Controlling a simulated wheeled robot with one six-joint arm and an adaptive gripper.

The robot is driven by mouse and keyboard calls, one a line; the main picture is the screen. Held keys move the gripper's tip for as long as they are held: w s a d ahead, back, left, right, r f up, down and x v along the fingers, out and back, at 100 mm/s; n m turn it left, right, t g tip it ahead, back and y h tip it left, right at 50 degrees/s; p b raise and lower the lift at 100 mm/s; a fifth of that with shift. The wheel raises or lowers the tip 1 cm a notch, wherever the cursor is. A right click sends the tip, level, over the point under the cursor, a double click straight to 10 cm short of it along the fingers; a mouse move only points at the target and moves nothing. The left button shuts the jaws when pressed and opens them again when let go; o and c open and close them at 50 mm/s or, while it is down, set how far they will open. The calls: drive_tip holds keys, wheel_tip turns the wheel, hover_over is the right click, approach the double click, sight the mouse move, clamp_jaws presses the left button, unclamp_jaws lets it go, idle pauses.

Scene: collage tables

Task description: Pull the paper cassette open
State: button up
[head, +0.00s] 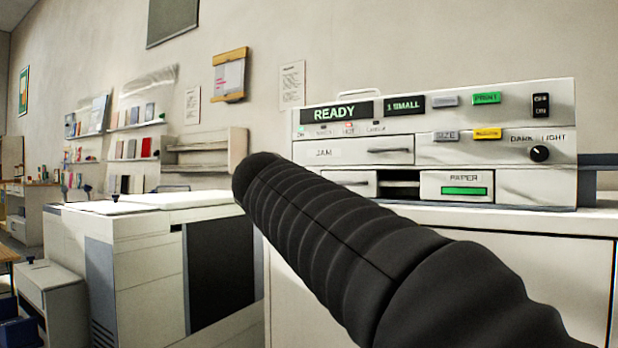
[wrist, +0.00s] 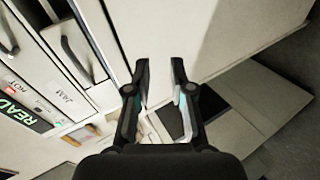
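The machine has a low white drawer front (head: 345,180), which I take to be the paper cassette, under the JAM panel. It shows a dark handle, also seen in the wrist view as a bar handle (wrist: 76,60). The drawer looks closed, flush with the front. A PAPER panel (head: 457,186) with a green bar sits to its right, past a dark slot. In the wrist view my gripper (wrist: 160,62) is open and empty, right of the handle and apart from it. My gripper is not visible in the head view, where my dark arm crosses the front.
The JAM panel (head: 353,150) has its own handle just above the drawer. The machine stands on a white cabinet (head: 560,260). A large white unit (head: 130,270) stands to the left. Shelves (head: 135,127) are on the wall behind.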

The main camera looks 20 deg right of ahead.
sight(344, 183)
drive_tip(key=w+r+h+p, duration=0.1)
drive_tip(key=w+r+h, duration=0.3)
drive_tip(key=r, duration=0.8)
drive_tip(key=shift+n+t+y, duration=0.3)
drive_tip(key=shift+y, duration=0.1)
drive_tip(key=x, duration=1.4)
drive_tip(key=shift+w+d, duration=0.25)
clamp_jaws()
